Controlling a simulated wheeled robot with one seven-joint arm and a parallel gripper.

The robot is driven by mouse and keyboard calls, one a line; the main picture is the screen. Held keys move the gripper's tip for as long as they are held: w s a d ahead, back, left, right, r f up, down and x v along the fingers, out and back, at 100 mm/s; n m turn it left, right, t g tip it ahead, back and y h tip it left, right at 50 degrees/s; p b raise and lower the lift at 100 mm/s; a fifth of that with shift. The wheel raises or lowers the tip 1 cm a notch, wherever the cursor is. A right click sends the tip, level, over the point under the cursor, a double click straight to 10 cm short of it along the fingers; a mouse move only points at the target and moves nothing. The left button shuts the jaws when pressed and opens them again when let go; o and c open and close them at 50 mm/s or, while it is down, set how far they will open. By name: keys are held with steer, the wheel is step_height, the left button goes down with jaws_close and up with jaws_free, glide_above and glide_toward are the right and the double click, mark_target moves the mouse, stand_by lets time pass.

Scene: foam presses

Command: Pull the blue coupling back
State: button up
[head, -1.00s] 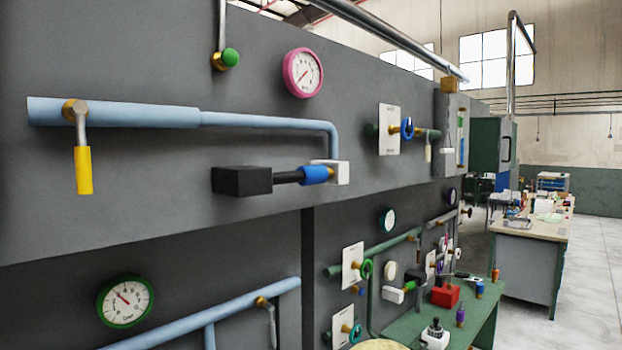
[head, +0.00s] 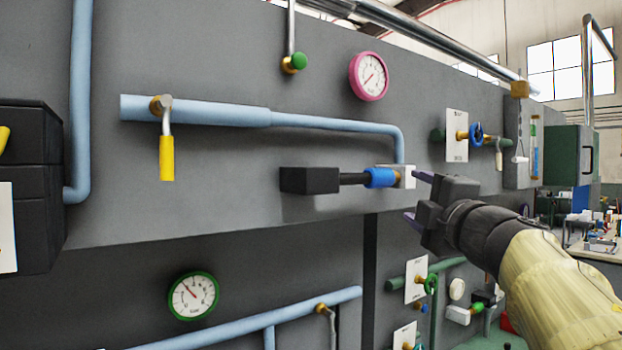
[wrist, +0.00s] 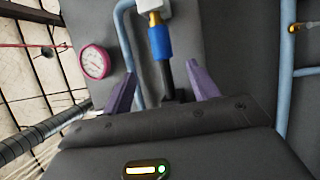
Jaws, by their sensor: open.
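The blue coupling (head: 380,178) is a short blue sleeve on a horizontal line on the grey wall panel. A black hose joins its left side to a black block (head: 309,180). A white block (head: 404,176) with a brass fitting is on its right. My gripper (head: 416,196) is open and empty, to the right of the coupling and nearer the camera. In the wrist view the coupling (wrist: 159,42) shows beyond and between my two purple fingers (wrist: 160,88), with the black hose below it. The fingers look apart from it.
A pale blue pipe (head: 335,123) runs above the coupling and bends down to the white block. A valve with a yellow handle (head: 166,158) hangs at left. A pink gauge (head: 369,76) is above, and a green gauge (head: 193,296) is below. A blue handwheel (head: 476,133) is at right.

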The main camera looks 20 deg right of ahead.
mark_target(377, 176)
steer(key=shift+w, duration=0.1)
steer(key=w+r+p, duration=0.1)
steer(key=w, duration=0.4)
steer(key=w+r+p, duration=0.1)
steer(key=w+p, duration=0.1)
steer(key=w, duration=0.4)
steer(key=w+d+r+p, duration=0.1)
steer(key=w+p, duration=0.1)
steer(key=w, duration=0.4)
steer(key=shift+w, duration=0.1)
